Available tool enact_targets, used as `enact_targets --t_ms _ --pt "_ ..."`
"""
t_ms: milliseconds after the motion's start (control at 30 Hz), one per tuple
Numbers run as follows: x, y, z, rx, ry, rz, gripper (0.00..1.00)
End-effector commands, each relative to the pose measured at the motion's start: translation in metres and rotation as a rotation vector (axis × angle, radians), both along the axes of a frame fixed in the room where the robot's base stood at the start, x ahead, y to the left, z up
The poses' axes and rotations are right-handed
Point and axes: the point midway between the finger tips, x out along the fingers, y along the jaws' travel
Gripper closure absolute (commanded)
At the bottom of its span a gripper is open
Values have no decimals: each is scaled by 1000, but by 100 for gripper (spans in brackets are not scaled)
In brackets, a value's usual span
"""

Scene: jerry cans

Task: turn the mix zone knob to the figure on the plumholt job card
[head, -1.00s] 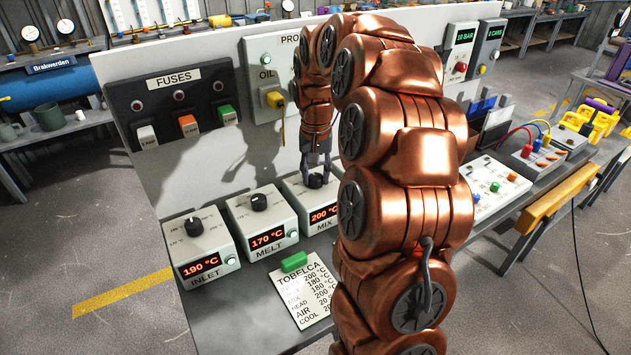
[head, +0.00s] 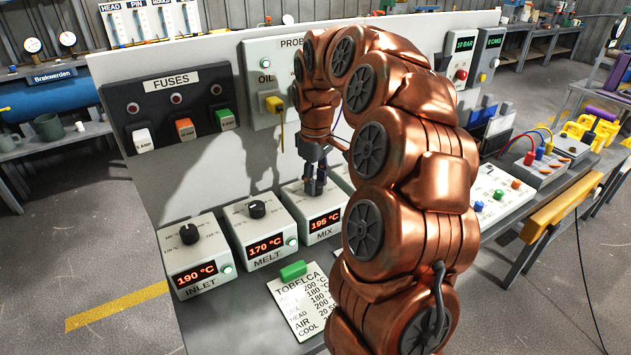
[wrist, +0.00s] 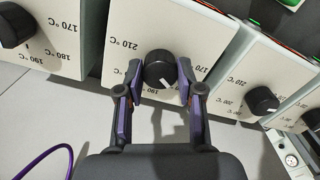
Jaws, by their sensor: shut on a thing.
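The mix zone box (head: 325,234) stands third in the row, its red display (head: 325,220) reading 195 °C. Its round black knob (wrist: 158,68) with a white pointer line sits between my gripper's fingers in the wrist view; printed 210 °C and 170 °C marks show at its sides. My gripper (head: 314,186) is shut on this knob from above and hides it in the head view. A job card (head: 306,305) on the bench is headed TOBELCA, with a green clip (head: 293,270) at its top. Its right side is hidden by my arm. No card reading Plumholt shows.
The inlet box (head: 200,272) reads 190 °C and the melt box (head: 265,247) reads 170 °C, close left of the mix box. A further box is partly hidden by my arm. A fuse panel (head: 170,102) and probe panel (head: 262,62) stand behind.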

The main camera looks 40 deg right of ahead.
Motion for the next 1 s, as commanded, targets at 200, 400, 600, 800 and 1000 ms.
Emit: enact_targets --t_ms 200,400,600,800,1000 --pt "1 1 1 1 -2 204 98" --pt "1 0 1 2 -2 390 98" --pt "1 0 2 1 -1 553 98" --pt "0 0 1 1 -1 674 98" --pt "1 0 1 1 -1 747 98"
